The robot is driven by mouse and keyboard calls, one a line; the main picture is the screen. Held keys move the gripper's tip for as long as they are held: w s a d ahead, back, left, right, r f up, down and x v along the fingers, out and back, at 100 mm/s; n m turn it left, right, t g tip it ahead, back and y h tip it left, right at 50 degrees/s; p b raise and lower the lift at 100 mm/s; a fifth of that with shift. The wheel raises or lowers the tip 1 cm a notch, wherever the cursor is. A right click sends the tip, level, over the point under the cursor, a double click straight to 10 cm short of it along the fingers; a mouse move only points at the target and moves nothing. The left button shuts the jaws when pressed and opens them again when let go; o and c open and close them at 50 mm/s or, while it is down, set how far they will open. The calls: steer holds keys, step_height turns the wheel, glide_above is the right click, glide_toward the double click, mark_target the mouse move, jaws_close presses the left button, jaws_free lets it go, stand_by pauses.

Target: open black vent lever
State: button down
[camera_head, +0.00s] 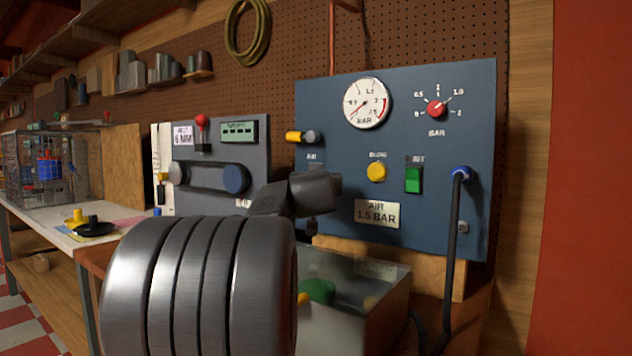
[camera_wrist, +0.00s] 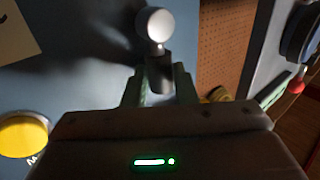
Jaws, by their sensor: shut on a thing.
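The black vent lever shows in the wrist view as a short dark handle (camera_wrist: 160,68) running out from a round grey hub (camera_wrist: 155,24) on the blue panel (camera_head: 460,110). My gripper (camera_wrist: 160,90) has its two fingers on either side of this handle and is shut on it. In the head view my gripper (camera_head: 313,190) is at the lower left of the panel, left of the AIR 1.5 BAR label (camera_head: 377,213). It hides most of the lever there; a dark part (camera_head: 311,229) shows just below it.
A yellow-handled lever (camera_head: 300,137) sits just above my gripper. A yellow button (camera_head: 376,172) and green switch (camera_head: 413,179) are to the right. A black hose (camera_head: 452,250) hangs at the panel's right. A clear box (camera_head: 365,290) stands below. Another grey panel (camera_head: 250,155) is to the left.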

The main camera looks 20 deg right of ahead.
steer(key=c, duration=1.2)
jaws_free()
steer(key=shift+o, duration=0.2)
steer(key=v, duration=1.4)
steer(key=shift+w+d, duration=0.15)
steer(key=shift+w, duration=0.05)
steer(key=x, duration=1.3)
steer(key=shift+w, duration=0.3)
steer(key=n+g+p, duration=0.1)
steer(key=p, duration=0.1)
steer(key=w+n+p, duration=0.1)
steer(key=p, duration=0.2)
steer(key=shift+a+r+g, duration=0.1)
steer(key=shift+a+g, duration=0.3)
